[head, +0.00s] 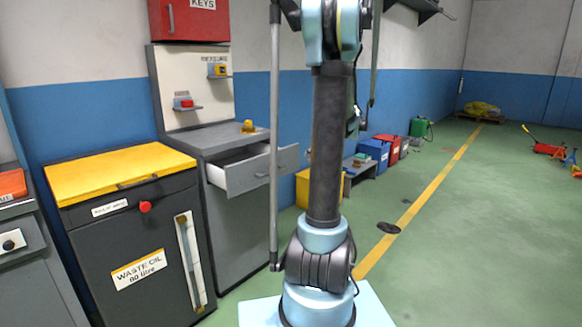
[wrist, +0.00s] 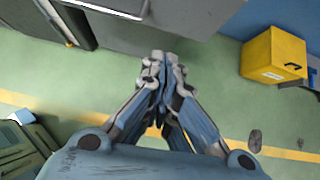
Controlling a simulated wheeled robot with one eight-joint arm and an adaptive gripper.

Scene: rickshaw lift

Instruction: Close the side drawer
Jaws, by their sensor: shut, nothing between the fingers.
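The side drawer (head: 253,171) stands pulled out from the upper part of a grey cabinet (head: 236,234) in the head view. Its grey front has a small handle, and the pale inside shows. My arm hides the space to its right in this view. My gripper (wrist: 162,62) is shut and empty in the wrist view, fingertips together above the green floor. A grey body with a pale edge (wrist: 104,8) is at the top left of that view; I cannot tell whether it is the drawer. The fingertips look apart from it. My gripper is not seen in the head view.
A dark waste oil bin (head: 130,230) with a yellow lid stands left of the cabinet. A yellow box (wrist: 274,58) is on the floor at right in the wrist view. Blue and red containers line the wall farther back. The green floor at right is mostly clear.

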